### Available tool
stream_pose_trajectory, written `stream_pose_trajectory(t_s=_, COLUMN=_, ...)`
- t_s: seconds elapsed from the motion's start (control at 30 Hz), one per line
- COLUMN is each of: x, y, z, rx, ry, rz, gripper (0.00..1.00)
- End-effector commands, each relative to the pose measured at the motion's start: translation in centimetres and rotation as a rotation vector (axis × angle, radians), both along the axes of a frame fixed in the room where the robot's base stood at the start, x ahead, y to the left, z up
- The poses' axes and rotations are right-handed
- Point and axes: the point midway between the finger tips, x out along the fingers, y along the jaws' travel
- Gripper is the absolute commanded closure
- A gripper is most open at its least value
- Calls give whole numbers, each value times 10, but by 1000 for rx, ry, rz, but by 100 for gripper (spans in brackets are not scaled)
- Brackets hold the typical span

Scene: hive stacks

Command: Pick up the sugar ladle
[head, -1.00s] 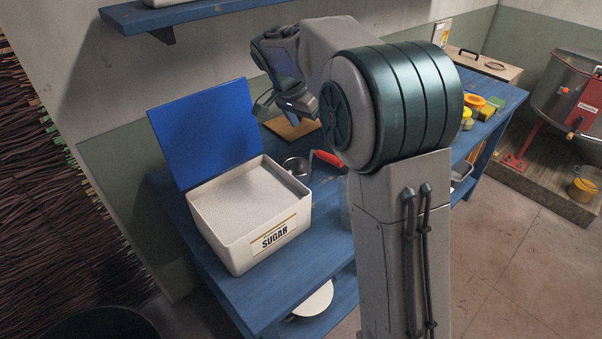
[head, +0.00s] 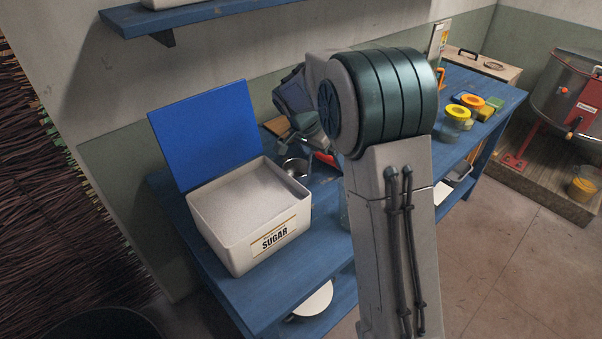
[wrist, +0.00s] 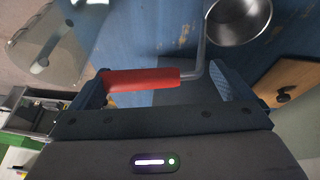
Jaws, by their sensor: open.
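The sugar ladle has a round metal cup (head: 296,168) and a red handle (head: 326,159). It is on the blue bench, just right of the sugar box (head: 240,245). My gripper (head: 298,140) is low over the ladle, and my arm partly covers the handle in the head view. In the wrist view the red handle (wrist: 142,79) lies across the space between the open fingers of my gripper (wrist: 165,88), with the cup (wrist: 238,18) beyond them at the upper right. I cannot tell whether the fingers touch the handle.
The box's blue lid (head: 205,135) stands open. A clear jar (wrist: 45,50) stands beside the handle. A wooden piece with a dark knob (wrist: 290,82) lies on the other side. Yellow-lidded jars (head: 459,112) stand farther along the bench (head: 275,285).

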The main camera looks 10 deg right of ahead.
Motion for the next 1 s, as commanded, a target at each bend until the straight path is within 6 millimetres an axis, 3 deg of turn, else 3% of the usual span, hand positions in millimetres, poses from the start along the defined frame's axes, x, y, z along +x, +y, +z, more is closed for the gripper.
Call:
stream_pose_trajectory(t_s=0.07, x=0, y=0, z=0, rx=0, ry=0, rz=0, gripper=0)
stream_pose_trajectory(t_s=0.2, x=0, y=0, z=0, rx=0, ry=0, rz=0, gripper=39)
stream_pose_trajectory(t_s=0.27, x=0, y=0, z=1, rx=0, ry=-1, rz=0, gripper=51)
stream_pose_trajectory(t_s=0.63, x=0, y=0, z=7, rx=0, ry=-2, rz=1, gripper=52)
stream_pose_trajectory(t_s=0.87, x=1, y=1, z=39, rx=1, ry=-6, rz=1, gripper=52)
stream_pose_trajectory(t_s=1.0, x=-15, y=-15, z=54, rx=0, ry=-4, rz=-3, gripper=52)
